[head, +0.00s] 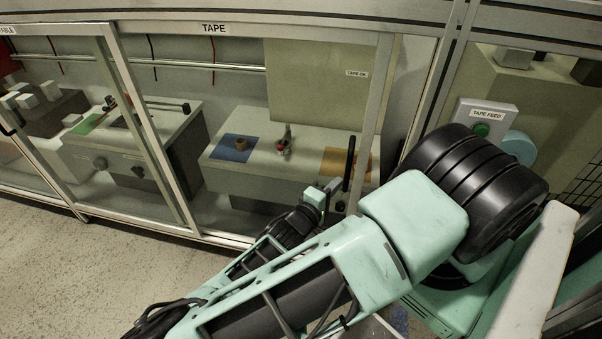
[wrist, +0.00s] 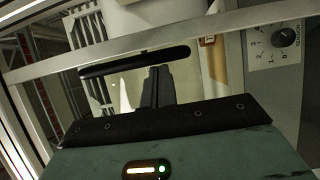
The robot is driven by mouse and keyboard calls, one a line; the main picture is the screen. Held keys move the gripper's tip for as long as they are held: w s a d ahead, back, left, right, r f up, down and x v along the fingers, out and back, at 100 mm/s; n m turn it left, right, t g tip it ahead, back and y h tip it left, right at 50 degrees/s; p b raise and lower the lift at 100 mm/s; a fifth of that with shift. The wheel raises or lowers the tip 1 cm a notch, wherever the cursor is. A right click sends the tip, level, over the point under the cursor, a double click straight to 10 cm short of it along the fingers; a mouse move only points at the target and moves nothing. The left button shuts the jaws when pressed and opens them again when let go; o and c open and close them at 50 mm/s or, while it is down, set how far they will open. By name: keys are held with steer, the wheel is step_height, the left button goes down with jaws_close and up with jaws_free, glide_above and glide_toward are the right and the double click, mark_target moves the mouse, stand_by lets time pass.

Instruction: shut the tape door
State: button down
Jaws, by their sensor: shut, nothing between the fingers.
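The tape door (head: 375,115) is a clear panel in a pale metal frame, under a TAPE label (head: 214,29). A strip shows between its right-hand upright and the cabinet post (head: 440,85); I cannot tell how far the door stands open. Its black bar handle (head: 349,163) is upright near that upright. My gripper (head: 334,186) is close to the handle's lower end in the head view. In the wrist view the handle (wrist: 135,62) lies across just beyond my shut, empty fingers (wrist: 155,78). Whether they touch it is unclear.
Behind the door a white bench (head: 270,165) carries a blue pad, an orange pad and small parts. A TAPE FEED box (head: 487,118) with a green button is at the right. A dial plate (wrist: 272,37) shows in the wrist view. The floor (head: 70,270) at left is clear.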

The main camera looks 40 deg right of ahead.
steer(key=s+d+p, duration=0.1)
steer(key=s+d, duration=0.3)
steer(key=s, duration=0.3)
steer(key=shift+d, duration=0.4)
steer(key=shift+s, duration=0.1)
steer(key=w+a+b, duration=0.1)
steer(key=w+a, duration=0.1)
steer(key=a, duration=0.9)
steer(key=shift+w+a, duration=0.3)
steer(key=shift+a, duration=0.05)
steer(key=shift+f, duration=0.1)
